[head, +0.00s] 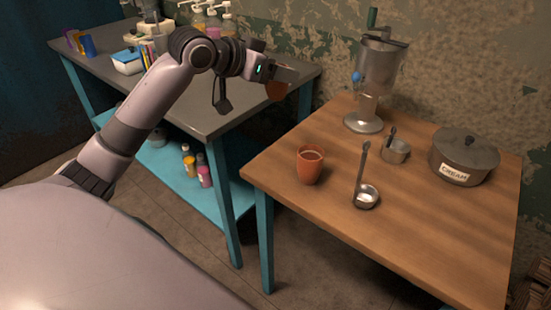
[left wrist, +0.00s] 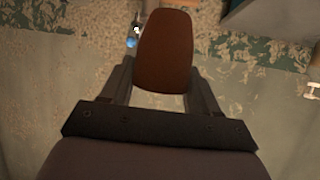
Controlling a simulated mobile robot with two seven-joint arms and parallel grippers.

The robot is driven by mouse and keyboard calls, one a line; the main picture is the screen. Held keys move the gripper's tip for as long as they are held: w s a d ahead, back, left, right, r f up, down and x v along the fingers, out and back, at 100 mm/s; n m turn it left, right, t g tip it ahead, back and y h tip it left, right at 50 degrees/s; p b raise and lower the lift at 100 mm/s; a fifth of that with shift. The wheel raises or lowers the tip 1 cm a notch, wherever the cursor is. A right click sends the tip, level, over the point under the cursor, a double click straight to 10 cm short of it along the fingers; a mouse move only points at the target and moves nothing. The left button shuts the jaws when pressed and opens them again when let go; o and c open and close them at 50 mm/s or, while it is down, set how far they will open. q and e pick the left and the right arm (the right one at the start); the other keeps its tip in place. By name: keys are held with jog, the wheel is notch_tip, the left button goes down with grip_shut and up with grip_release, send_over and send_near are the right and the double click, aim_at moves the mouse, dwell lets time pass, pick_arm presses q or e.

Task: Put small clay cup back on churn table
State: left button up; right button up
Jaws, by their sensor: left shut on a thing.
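My left gripper (head: 288,78) is shut on the small clay cup (head: 277,91), a brown-orange cup partly hidden by the fingers. The cup is held in the air over the gap between the two tables, near the grey table's right end. In the left wrist view the cup (left wrist: 164,52) sits between the two fingers (left wrist: 162,85). The wooden churn table (head: 400,222) stands at the right, with the metal churn (head: 377,75) at its back. My right gripper is not in view.
A larger clay cup (head: 310,166) with brown contents stands on the wooden table's left part. A ladle (head: 364,190), a small metal pot (head: 396,151) and a lidded pot labelled cream (head: 464,156) stand farther right. The table's front is clear. A grey-topped table (head: 200,100) holds bottles and containers.

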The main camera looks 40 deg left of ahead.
pick_arm(q)
notch_tip(320, 180, down, 19)
jog(key=shift+f+b, duration=0.1)
jog(key=shift+b, duration=0.85)
jog(key=shift+f, duration=0.1)
jog(key=o, duration=1.2)
jog(key=shift+f, duration=0.1)
